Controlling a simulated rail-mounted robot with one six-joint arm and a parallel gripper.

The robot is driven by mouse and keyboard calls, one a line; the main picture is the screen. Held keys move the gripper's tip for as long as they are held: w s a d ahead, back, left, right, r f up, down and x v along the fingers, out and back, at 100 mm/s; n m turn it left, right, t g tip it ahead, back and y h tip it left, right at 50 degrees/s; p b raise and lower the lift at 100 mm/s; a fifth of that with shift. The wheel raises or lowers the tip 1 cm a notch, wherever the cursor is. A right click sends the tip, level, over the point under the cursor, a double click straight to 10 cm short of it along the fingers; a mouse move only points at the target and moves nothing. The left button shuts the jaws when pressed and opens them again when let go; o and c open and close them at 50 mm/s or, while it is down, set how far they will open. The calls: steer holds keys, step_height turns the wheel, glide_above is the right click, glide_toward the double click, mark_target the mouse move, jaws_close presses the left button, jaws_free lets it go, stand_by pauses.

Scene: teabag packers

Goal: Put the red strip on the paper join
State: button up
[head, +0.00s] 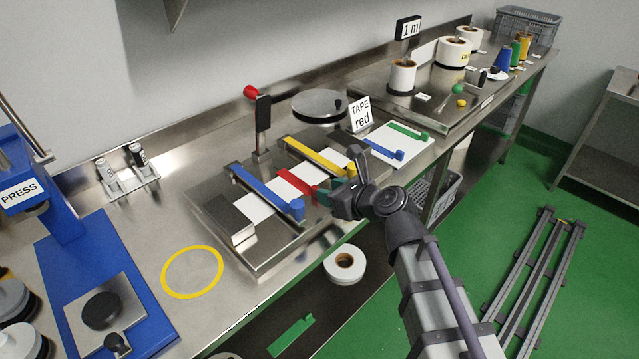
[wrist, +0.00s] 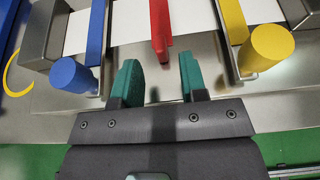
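The red strip (head: 293,182) lies across the white paper (head: 256,207) between the blue clamp bar (head: 262,189) and the yellow clamp bar (head: 312,157). In the wrist view the red strip (wrist: 159,22) runs toward me, and its near end hangs over the paper's edge. My gripper (head: 331,192) is at the near side of the fixture. In the wrist view my gripper (wrist: 160,72) is open, with its teal fingers on either side of the strip's near end and a gap to each. The join itself cannot be made out under the strip.
A white card (head: 392,146) with a green and a blue strip lies to the right, by the "TAPE red" sign (head: 360,114). The blue knob (wrist: 72,75) and yellow knob (wrist: 265,48) flank my fingers. A blue press (head: 45,190) stands left.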

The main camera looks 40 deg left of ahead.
steer(key=p+v, duration=0.2)
steer(key=v, duration=0.5)
steer(key=shift+d, duration=0.1)
steer(key=w+d+f+n+h, duration=0.1)
steer(key=d+f+n+h, duration=0.3)
steer(key=d, duration=0.6)
steer(key=w+d+f+n+h, duration=0.2)
steer(key=d+n, duration=0.4)
steer(key=d, duration=0.4)
steer(key=w+d+f+n+h, duration=0.1)
steer(key=d+f+n+h, duration=0.3)
steer(key=d, duration=0.6)
steer(key=s+d+r+n+g+h+p, duration=0.2)
steer(key=d+n, duration=0.4)
steer(key=d, duration=0.6)
steer(key=shift+s+g+h, duration=0.3)
steer(key=shift+s+h, duration=0.15)
steer(key=shift+h, duration=0.15)
steer(key=shift+d, duration=0.1)
